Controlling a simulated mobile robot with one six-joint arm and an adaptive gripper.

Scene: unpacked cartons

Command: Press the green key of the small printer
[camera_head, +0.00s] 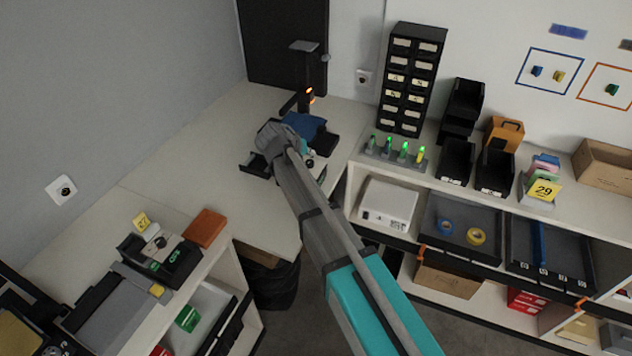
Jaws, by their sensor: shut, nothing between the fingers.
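My arm reaches from the lower right over the corner desk, and my gripper (308,160) is mostly hidden behind my own wrist and forearm. The small part of it that shows looks shut and empty. Beneath and around it are dark parts on the desk, a black tray-like piece (254,165) on the left and a dark block (325,143) on the right. I cannot tell whether these belong to the small printer. No green key shows there. Any contact is hidden.
A blue item (303,124) and a stand with an orange light (307,92) are behind my wrist. Green-lit tubes (403,151) line the right shelf. The desk's left side (185,150) is clear.

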